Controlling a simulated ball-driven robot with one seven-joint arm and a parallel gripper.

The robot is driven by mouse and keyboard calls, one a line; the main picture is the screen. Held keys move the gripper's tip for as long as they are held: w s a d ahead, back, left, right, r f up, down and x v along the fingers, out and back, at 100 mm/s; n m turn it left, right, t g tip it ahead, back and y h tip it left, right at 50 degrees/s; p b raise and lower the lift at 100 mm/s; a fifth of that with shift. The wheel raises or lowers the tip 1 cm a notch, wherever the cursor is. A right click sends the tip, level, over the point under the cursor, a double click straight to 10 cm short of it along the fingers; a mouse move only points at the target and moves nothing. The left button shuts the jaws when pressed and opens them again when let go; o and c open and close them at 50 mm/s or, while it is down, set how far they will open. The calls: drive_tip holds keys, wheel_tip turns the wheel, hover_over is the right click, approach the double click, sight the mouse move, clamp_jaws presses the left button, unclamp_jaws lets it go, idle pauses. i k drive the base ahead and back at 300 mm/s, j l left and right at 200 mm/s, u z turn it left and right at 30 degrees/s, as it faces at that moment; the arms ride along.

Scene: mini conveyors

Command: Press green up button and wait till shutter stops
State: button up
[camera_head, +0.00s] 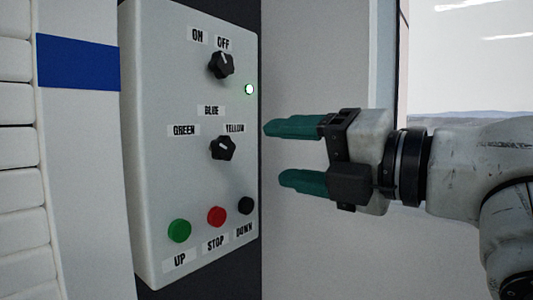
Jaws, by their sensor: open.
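A grey control panel (165,130) stands upright left of centre. Its green UP button (179,230) is at the lower left of the panel, above the UP label. The red STOP button (216,216) and the black DOWN button (245,205) are to its right. My gripper (275,154) comes in from the right with its two teal fingers apart and nothing between them. The fingertips are right of the panel's edge in the picture, above and to the right of the green button. I cannot identify the shutter for certain.
Two black knobs sit on the panel: an ON/OFF knob (221,65) and a colour selector (222,148). A small lamp (249,89) glows green-white. White slats (18,170) and a pale post with a blue band (78,62) stand at left. A window is at upper right.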

sight(179, 231)
drive_tip(key=k+j, duration=0.8)
drive_tip(key=j, duration=0.1)
